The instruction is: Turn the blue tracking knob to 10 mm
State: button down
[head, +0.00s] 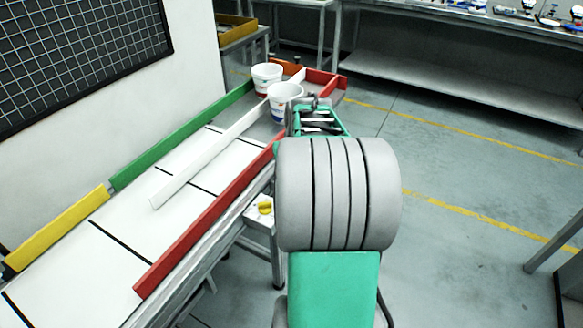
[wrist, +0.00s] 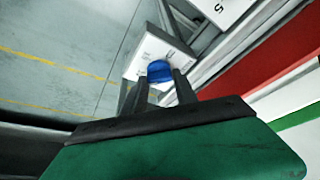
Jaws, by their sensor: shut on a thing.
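The blue tracking knob (wrist: 159,70) shows in the wrist view on a white plate (wrist: 138,68). My gripper (wrist: 161,79) has its two dark fingers on either side of the knob and is shut on it. The fingers hide part of the knob's sides. The small marks on the plate are too small to read, and I cannot tell which one the knob points to. In the head view my arm fills the middle, and the blue knob is hidden.
A yellow knob (head: 265,207) sits on another white plate at the conveyor's side. The white conveyor bed (head: 135,222) has a red rail (head: 205,220), a green rail (head: 180,138) and a white divider. Two white cups (head: 266,77) stand at its far end. Open floor lies right.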

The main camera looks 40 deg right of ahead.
jog(key=c, duration=1)
grip_release()
jog(key=shift+o, duration=0.2)
jog(key=v, duration=0.8)
jog(key=shift+p, duration=0.3)
jog(key=shift+f, duration=0.1)
